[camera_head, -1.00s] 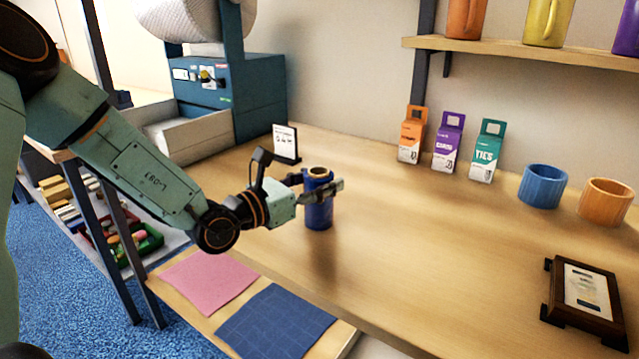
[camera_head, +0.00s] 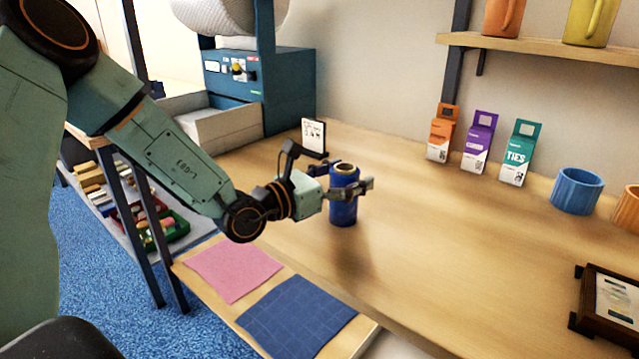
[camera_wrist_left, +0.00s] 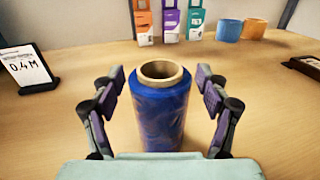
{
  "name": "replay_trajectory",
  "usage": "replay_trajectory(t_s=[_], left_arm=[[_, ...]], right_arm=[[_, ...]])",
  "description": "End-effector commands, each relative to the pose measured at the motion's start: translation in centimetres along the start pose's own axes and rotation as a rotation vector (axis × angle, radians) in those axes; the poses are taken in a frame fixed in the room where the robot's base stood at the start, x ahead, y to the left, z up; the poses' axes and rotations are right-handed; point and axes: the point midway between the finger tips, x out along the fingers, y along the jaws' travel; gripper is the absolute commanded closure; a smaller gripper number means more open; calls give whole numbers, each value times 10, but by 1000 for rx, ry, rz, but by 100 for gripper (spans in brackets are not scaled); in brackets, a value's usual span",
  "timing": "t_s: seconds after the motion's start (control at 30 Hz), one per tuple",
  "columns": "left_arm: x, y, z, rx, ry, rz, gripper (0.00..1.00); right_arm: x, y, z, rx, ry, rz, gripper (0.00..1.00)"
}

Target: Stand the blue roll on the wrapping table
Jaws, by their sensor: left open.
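The blue roll (camera_head: 343,208) stands upright on the wooden wrapping table (camera_head: 440,240) in the head view. It has a cardboard core with an open top. My left gripper (camera_head: 356,188) is around its upper part, with a finger on either side. In the left wrist view the blue roll (camera_wrist_left: 160,115) is upright between the fingers of my left gripper (camera_wrist_left: 162,92). The jaws are open, with gaps visible on both sides of the roll. My right gripper is not in view.
A small sign (camera_head: 313,136) stands behind the roll. Orange, purple and teal boxes (camera_head: 479,142), a blue cup (camera_head: 577,190) and a framed certificate (camera_head: 608,305) are farther right. Pink (camera_head: 233,268) and blue cloths (camera_head: 296,315) lie at the front edge. The table's middle is clear.

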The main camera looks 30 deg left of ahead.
Motion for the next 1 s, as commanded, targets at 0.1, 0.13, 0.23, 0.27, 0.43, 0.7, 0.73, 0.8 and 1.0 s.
replay_trajectory(t_s=[0.1, 0.13, 0.23, 0.27, 0.43, 0.7, 0.73, 0.8, 1.0], left_arm=[[-11, 2, 1, -9, 0, 6, 25], [-14, 2, 2, -8, 0, 6, 25], [-23, 2, 2, -9, 0, 5, 25], [-26, 1, 2, -9, -1, 5, 25], [-39, 2, 2, -9, 0, 5, 25], [-59, 1, 2, -7, -2, 4, 25], [-61, 0, 3, -7, -3, 4, 25], [-66, 1, 3, -9, -1, 3, 25], [-81, 2, 4, -9, -1, 4, 25]], right_arm=[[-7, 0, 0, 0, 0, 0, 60], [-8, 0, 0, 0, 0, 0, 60], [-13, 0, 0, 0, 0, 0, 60], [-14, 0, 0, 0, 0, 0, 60], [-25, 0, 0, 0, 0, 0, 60], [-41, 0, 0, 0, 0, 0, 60], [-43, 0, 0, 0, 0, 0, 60], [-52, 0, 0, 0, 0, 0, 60], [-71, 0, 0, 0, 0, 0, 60]])
